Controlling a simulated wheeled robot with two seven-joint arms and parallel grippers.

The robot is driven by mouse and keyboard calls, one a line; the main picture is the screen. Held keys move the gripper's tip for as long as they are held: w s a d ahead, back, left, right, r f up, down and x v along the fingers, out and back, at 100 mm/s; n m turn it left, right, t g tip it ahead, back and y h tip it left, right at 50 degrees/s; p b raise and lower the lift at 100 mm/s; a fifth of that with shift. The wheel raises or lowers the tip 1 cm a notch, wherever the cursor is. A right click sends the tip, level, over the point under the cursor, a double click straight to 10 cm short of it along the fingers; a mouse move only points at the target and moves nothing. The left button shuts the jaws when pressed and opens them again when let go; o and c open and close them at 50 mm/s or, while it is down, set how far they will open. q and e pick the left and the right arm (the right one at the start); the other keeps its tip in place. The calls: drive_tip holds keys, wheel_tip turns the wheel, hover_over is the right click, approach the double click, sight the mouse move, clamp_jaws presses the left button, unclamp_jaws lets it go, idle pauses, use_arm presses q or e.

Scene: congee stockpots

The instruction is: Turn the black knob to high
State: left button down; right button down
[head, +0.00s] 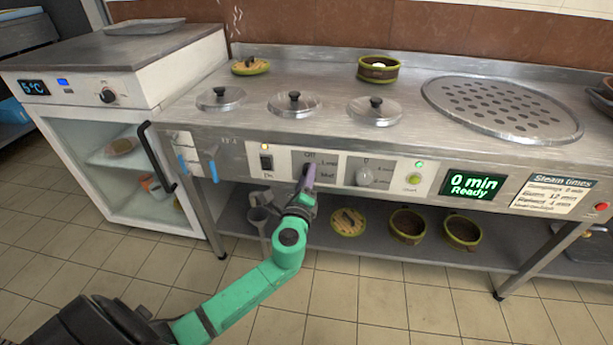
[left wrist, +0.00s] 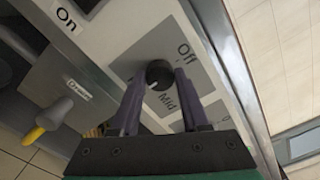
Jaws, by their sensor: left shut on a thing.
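The black knob (left wrist: 159,72) sits on a grey plate marked "Off" and "Mid" in the left wrist view. A small pale mark shows on its lower side, toward "Mid"; its exact setting is hard to read. My left gripper (left wrist: 159,79) has its two purple fingers on either side of the knob, shut on it. In the head view my left gripper (head: 307,176) reaches up to the plate (head: 325,160) on the front panel and hides most of the knob. My right gripper is not in view.
Lidded pots (head: 295,103) stand in the counter above.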

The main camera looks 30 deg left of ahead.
use_arm(q)
drive_tip(key=shift+c, duration=2)
unclamp_jaws()
drive_tip(key=v, duration=1.4)
drive_tip(key=shift+s+d, duration=0.2)
drive_tip(key=shift+s, duration=0.05)
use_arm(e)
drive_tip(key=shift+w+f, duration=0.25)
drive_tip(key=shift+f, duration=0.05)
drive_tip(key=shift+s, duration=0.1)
